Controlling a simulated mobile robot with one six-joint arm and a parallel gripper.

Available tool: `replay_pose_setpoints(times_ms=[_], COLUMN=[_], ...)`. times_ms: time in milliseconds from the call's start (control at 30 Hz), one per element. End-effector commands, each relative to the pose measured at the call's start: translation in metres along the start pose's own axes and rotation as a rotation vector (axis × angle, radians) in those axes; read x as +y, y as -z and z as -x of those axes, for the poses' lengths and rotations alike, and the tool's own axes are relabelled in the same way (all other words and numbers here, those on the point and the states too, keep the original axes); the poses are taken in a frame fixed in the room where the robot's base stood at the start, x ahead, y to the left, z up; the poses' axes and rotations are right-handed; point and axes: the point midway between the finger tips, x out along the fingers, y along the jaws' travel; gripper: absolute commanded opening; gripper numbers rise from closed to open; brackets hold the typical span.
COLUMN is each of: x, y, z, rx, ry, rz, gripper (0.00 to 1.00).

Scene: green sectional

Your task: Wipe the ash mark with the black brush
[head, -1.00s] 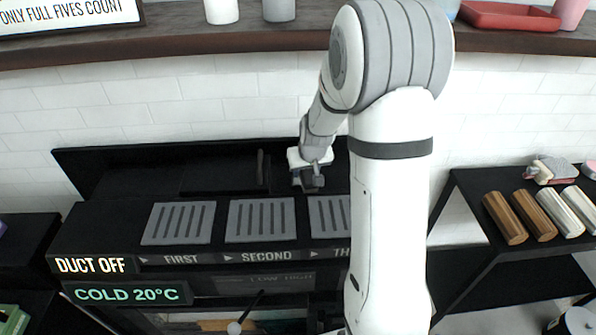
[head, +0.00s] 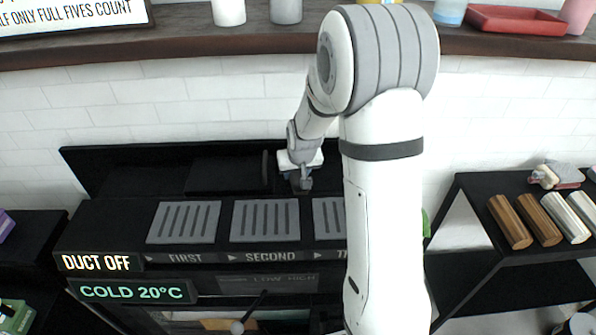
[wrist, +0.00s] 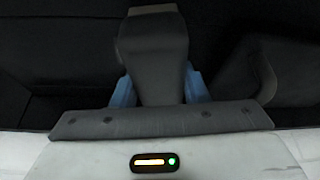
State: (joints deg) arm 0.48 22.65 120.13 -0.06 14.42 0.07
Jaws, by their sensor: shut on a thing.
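My gripper (head: 301,184) is over the back of the black stove (head: 110,215), behind the gap between the second and third grates. In the wrist view its blue fingertips (wrist: 159,90) are shut on a dark grey-black piece, which I take to be the black brush (wrist: 155,62). Its far end is against a dark background, and I cannot tell whether it touches the surface. I cannot make out the ash mark in either view; the surface around the gripper is very dark.
A slim upright dark piece (head: 266,168) stands just left of the gripper. Grey grates (head: 184,222) lie in front. A black side table (head: 470,190) at right holds several cylinders (head: 538,220). A shelf (head: 180,42) with cups runs above. My arm hides the stove's right part.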

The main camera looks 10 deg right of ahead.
Motion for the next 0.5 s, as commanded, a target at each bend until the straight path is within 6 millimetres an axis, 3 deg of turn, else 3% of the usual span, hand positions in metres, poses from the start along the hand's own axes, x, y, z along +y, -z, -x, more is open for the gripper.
replay_pose_setpoints(times_ms=[167, 500], x=[-0.001, -0.001], y=[-0.005, 0.011], z=[-0.001, 0.031], rx=[-0.016, -0.009], ry=[0.001, 0.001], rz=[0.001, 0.001], gripper=[0.12, 0.12])
